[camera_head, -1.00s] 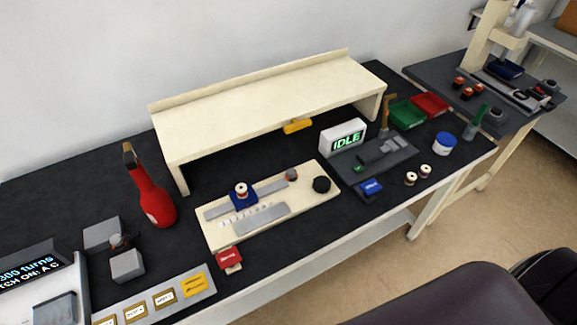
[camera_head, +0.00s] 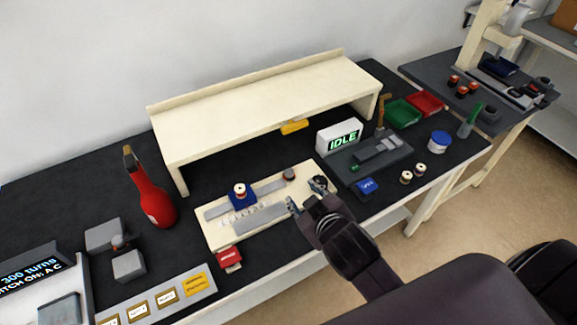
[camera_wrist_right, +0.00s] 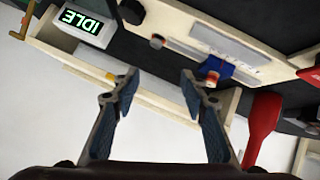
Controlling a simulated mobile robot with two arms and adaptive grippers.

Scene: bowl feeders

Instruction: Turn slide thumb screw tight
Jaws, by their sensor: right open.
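A cream board (camera_head: 215,236) on the dark bench carries a grey slide rail (camera_head: 268,188) with a blue slide block (camera_head: 243,200) holding a white-and-red spool. A small dark knob (camera_head: 289,174) sits at the rail's right end; it also shows in the wrist view (camera_wrist_right: 157,42). A larger black knob (camera_wrist_right: 131,12) is at the board's right end, partly hidden by my gripper in the head view. Which knob is the thumb screw I cannot tell. My right gripper (camera_head: 306,195) is open and empty above the board's right part; its spread fingers show in the wrist view (camera_wrist_right: 160,78).
A cream shelf (camera_head: 260,97) stands behind the board. An IDLE display (camera_head: 340,136) and a dark grey device (camera_head: 378,153) are to the right, with spools beyond. A red block (camera_head: 229,257) lies at the board's front.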

